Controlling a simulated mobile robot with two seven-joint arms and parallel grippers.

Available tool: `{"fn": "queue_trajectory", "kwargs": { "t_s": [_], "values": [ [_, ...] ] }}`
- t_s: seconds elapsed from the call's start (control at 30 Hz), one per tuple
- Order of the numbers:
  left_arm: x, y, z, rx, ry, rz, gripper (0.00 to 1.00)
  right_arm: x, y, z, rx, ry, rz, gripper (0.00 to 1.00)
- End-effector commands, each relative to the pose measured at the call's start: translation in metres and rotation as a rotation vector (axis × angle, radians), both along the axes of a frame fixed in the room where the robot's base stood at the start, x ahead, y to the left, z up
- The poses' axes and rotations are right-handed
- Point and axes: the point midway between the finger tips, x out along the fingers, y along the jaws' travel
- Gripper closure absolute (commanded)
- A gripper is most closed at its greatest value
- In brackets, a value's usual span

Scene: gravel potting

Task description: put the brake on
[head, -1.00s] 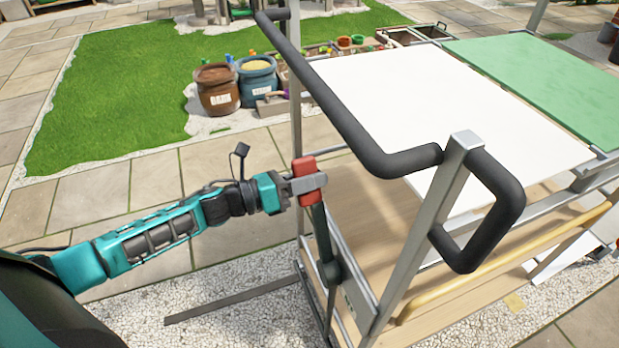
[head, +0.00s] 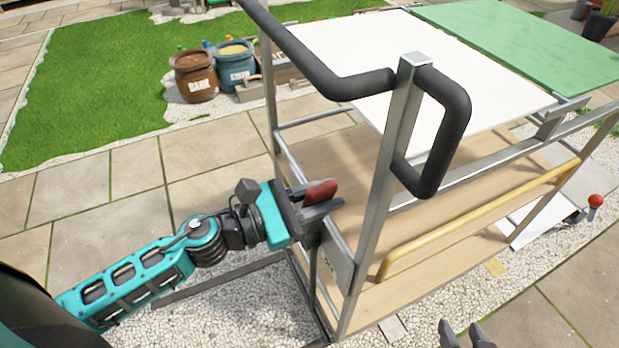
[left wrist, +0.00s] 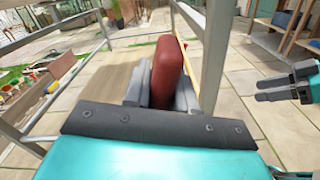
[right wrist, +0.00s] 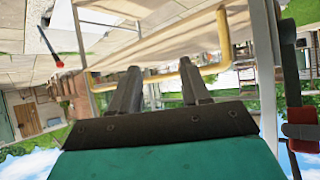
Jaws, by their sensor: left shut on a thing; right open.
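The brake lever's red grip (head: 321,191) is at the near left end of the metal-framed cart (head: 384,190). My left gripper (head: 318,203) is shut on this grip, which also shows between the fingers in the left wrist view (left wrist: 167,70). The lever's shaft is mostly hidden behind my gripper and the cart's end plate. My right gripper (head: 466,336) is open and empty at the bottom edge of the head view, apart from the cart. Its spread fingers show in the right wrist view (right wrist: 160,88).
The cart has a black push handle (head: 440,130), a wooden lower deck (head: 450,225) and a yellow rail (head: 480,218). White and green panels lie on top. A red-knobbed post (head: 595,201) stands at the right. Labelled pots (head: 194,77) stand beyond; paving lies left.

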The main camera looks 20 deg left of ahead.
Motion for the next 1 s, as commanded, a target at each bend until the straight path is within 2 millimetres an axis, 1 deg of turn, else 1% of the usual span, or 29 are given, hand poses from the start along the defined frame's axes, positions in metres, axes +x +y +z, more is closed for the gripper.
{"fn": "queue_trajectory", "kwargs": {
  "t_s": [0.03,0.1,0.23,0.33,0.6,0.97,1.0],
  "values": [
    [-0.006,-0.006,-0.006,0.023,-0.023,-0.001,1.0,0.002,0.003,-0.005,0.005,-0.004,0.005,0.53],
    [-0.012,-0.013,-0.009,0.057,-0.053,-0.002,1.0,0.003,0.006,-0.005,0.01,-0.007,0.01,0.53],
    [-0.02,-0.023,-0.015,0.108,-0.097,0.0,1.0,0.006,0.008,-0.005,0.015,-0.013,0.013,0.53],
    [-0.025,-0.028,-0.018,0.137,-0.122,0.0,1.0,0.006,0.008,-0.009,0.015,-0.014,0.013,0.53],
    [-0.031,-0.035,-0.022,0.174,-0.154,0.0,1.0,0.005,0.006,-0.015,0.012,-0.01,0.012,0.53],
    [-0.033,-0.036,-0.024,0.179,-0.154,-0.005,1.0,0.003,0.005,-0.017,0.007,-0.006,0.012,0.53],
    [-0.033,-0.036,-0.024,0.179,-0.153,-0.006,0.72,0.003,0.005,-0.017,0.007,-0.006,0.012,0.53]
  ]
}}
